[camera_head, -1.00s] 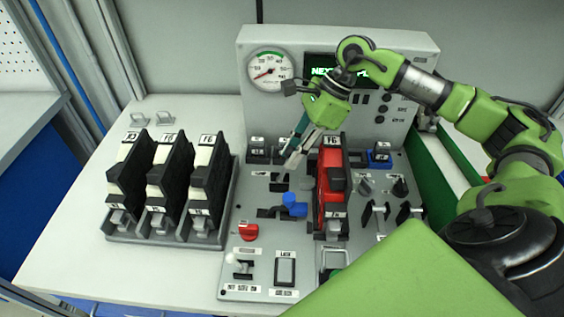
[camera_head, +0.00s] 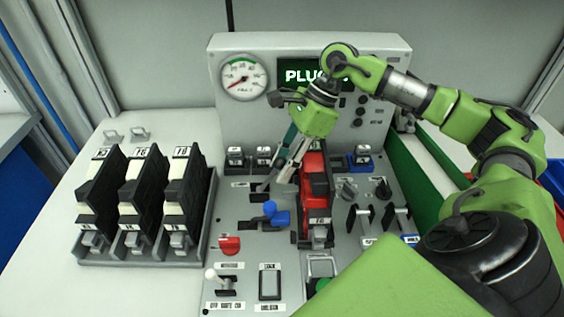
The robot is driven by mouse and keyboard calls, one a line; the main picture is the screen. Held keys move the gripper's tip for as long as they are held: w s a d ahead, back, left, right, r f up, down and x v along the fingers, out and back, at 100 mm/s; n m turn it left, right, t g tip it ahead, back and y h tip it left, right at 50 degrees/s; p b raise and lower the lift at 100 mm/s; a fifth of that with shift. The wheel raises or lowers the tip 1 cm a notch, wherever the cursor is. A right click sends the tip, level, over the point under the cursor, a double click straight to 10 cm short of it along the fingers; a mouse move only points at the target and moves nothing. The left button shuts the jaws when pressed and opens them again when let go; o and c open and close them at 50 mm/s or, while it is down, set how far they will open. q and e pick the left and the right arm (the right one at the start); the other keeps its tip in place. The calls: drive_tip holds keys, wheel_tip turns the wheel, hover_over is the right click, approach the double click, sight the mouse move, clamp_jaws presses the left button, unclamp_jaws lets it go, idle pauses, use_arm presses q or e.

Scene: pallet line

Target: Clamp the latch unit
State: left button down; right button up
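A red and black unit (camera_head: 315,202) stands upright in the middle of the grey panel. I take it for the latch unit, but its label is too small to read surely. A blue-handled lever (camera_head: 270,213) sits on the panel just left of it. My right gripper (camera_head: 279,172) reaches down from the upper right, fingers pointing down and left, above the panel behind the blue lever and beside the red unit's upper left. Its fingers hide part of the panel; I see nothing held, and cannot tell how far apart the tips are. My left gripper is out of view.
A rack (camera_head: 140,257) with 3 black and white units stands left of the panel. A gauge (camera_head: 242,77) and lit display (camera_head: 300,75) are on the back wall of the console. A red knob (camera_head: 230,245), switches and black knobs surround the units.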

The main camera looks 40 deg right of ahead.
drive_tip(key=shift+w, duration=0.1)
drive_tip(key=shift+r, duration=0.3)
drive_tip(key=v, duration=1.1)
drive_tip(key=shift+d+r, duration=0.2)
drive_tip(key=shift+d, duration=0.05)
drive_tip(key=shift+f, duration=0.1)
idle(0.3)
